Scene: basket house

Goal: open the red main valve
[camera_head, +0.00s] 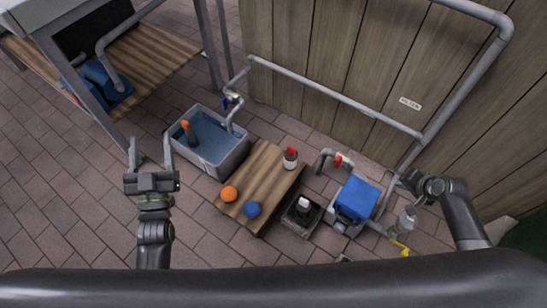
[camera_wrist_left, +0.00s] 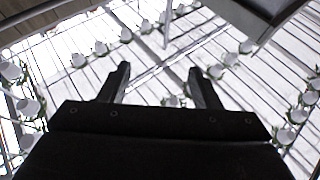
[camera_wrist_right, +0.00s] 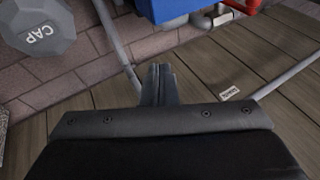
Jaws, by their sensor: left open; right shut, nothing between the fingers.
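A small red valve handle (camera_head: 338,160) sits on a bent grey pipe to the left of a blue box-shaped unit (camera_head: 357,198). Red parts (camera_wrist_right: 245,6) also show at the top edge of the right wrist view, beside the blue unit. I cannot tell the handle's position from its small size. My right gripper (camera_head: 402,178) is shut and empty, right of the blue unit by the wall pipe. It is apart from the red handle. My left gripper (camera_head: 150,150) is open and empty, left of the grey water basin (camera_head: 222,160).
A low wooden table (camera_head: 262,180) holds an orange ball (camera_head: 229,194), a blue ball (camera_head: 252,209) and a red-topped container (camera_head: 290,158). A black crate (camera_head: 301,216) stands beside it. A grey pipe (camera_head: 335,95) runs along the plank wall. Paving at the lower left is clear.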

